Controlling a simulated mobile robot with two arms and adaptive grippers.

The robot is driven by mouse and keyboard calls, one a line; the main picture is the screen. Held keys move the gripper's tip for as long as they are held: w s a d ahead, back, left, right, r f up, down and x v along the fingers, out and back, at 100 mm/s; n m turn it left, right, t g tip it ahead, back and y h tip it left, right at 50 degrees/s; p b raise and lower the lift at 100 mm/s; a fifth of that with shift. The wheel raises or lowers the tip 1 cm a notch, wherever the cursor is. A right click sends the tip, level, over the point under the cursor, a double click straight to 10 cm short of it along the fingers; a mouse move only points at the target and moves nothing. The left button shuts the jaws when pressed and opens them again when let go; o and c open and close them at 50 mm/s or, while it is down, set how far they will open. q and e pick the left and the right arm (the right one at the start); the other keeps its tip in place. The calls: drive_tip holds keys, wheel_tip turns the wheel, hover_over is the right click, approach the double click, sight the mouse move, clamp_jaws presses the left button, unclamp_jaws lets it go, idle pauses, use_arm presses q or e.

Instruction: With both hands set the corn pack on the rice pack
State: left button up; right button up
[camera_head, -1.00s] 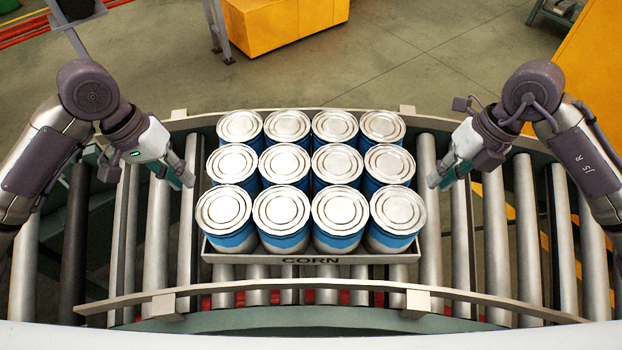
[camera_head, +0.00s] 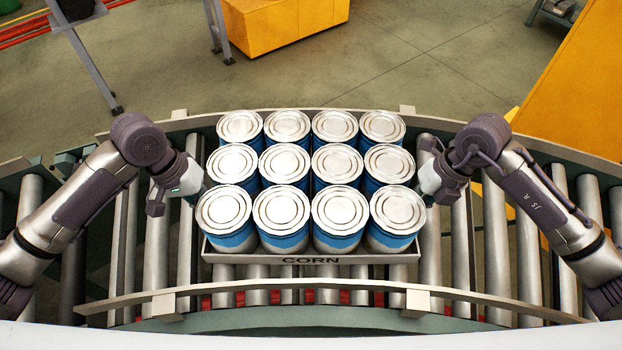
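The corn pack is a grey tray marked CORN (camera_head: 312,259) with rows of blue cans with silver lids. It sits level on the roller conveyor in the middle of the head view. My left gripper (camera_head: 192,190) is at the pack's left side, low beside the cans. My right gripper (camera_head: 425,187) is at the pack's right side, at about the same height. The fingertips of both are hidden behind the cans or my own wrists, so I cannot tell whether they touch the tray or how far they are open. No rice pack shows in this view.
The curved conveyor has a front rail (camera_head: 330,286) and a back rail with bare rollers (camera_head: 492,240) on both sides of the pack. A yellow block (camera_head: 275,24) stands on the floor behind, and a larger yellow surface (camera_head: 580,90) is at the right.

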use_arm(q)
clamp_jaws()
use_arm(e)
clamp_jaws()
